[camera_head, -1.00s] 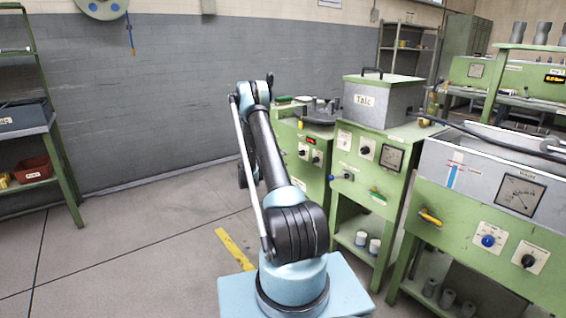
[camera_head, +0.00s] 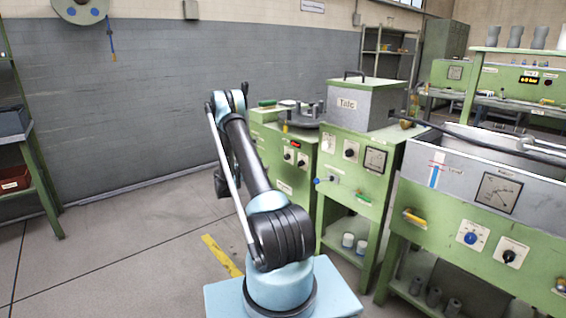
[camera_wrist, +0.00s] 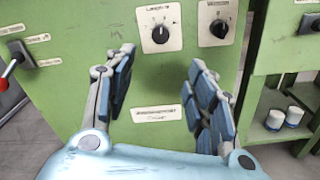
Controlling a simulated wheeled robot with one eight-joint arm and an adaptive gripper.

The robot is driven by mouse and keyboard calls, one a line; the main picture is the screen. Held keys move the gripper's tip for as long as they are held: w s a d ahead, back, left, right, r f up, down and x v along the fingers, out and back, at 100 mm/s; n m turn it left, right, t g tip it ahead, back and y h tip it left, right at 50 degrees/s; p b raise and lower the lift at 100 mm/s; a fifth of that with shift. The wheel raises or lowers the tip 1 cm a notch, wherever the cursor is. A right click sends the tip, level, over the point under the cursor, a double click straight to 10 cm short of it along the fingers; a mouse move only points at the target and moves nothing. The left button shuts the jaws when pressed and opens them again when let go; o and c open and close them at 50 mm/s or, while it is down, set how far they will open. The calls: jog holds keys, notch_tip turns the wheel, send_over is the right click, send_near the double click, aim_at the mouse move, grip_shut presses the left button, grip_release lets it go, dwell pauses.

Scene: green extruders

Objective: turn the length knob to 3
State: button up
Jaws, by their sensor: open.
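The length knob (camera_wrist: 160,34) is a black knob with a white pointer on a white plate labelled "Length", on a green machine panel. In the wrist view it sits at the top, above and between my fingers. Its pointer appears roughly upright; the scale numbers are too small to read. My gripper (camera_wrist: 160,68) is open and empty, facing the panel, its blue-padded fingers apart and below the knob. In the head view the knob (camera_head: 288,156) is small on the machine with the red display; my gripper is hidden behind my arm there.
A second black knob (camera_wrist: 219,29) sits just right of the length knob. A label plate (camera_wrist: 157,113) lies below, between the fingers. A red-tipped lever (camera_wrist: 10,68) sticks out at left. Right stands the talc box (camera_head: 362,106) machine with white cups (camera_wrist: 284,118) below.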

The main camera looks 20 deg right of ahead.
jog(key=n, duration=0.3)
send_near(285, 158)
jog(key=shift+n, duration=0.4)
jog(key=x, duration=0.8)
jog(key=shift+s+d+r, duration=0.1)
jog(key=shift+d, duration=0.3)
jog(key=c, duration=1.1)
